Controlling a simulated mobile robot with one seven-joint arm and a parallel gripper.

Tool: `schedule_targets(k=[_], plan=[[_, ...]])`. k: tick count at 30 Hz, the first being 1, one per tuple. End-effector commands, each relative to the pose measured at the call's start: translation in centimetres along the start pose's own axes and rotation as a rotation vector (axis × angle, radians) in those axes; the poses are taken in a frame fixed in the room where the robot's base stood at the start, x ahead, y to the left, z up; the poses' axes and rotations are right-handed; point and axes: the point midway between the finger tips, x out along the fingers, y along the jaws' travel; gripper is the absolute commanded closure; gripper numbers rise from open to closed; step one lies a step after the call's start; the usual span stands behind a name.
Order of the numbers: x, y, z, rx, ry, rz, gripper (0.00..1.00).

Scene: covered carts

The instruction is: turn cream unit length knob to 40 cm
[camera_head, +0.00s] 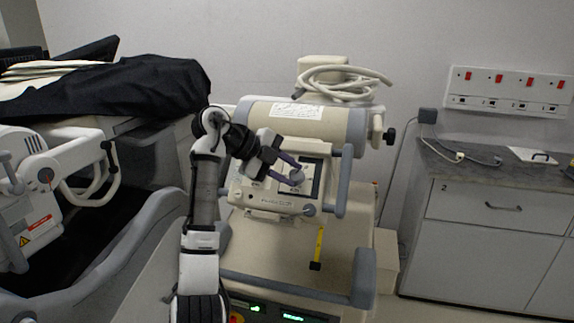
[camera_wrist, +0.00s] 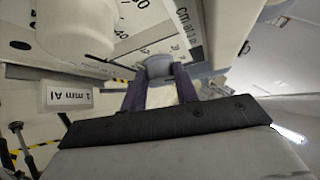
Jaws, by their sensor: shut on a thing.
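The cream unit (camera_head: 262,194) faces me in the middle of the head view, with a dark-framed scale panel on its front. My gripper (camera_head: 290,170) reaches in from the left, its purple fingers shut on a grey knob (camera_head: 298,177) on that panel. In the wrist view, the fingers of my gripper (camera_wrist: 160,82) sit on either side of the knob (camera_wrist: 158,66). Printed scale marks, including a 40, show beyond it in that view. The knob's pointer and exact setting cannot be made out.
A second rounded knob (camera_head: 309,210) sits below the panel; a large pale knob (camera_wrist: 76,27) fills the wrist view's upper left. A grey handle (camera_head: 343,180) stands right of the panel. A yellow tape (camera_head: 319,245) hangs below. A black-draped cart (camera_head: 130,88) stands left.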

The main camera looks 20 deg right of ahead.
Motion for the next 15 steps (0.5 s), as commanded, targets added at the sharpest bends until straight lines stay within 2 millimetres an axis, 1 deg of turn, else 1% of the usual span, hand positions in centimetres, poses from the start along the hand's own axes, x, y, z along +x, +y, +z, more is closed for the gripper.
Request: schedule_targets(k=[1,15], plan=[[-0.33,-0.5,-0.2,0.031,0.001,0.034,0.93],[-0.41,-1.36,-0.33,0.352,-0.003,0.345,0.93]])
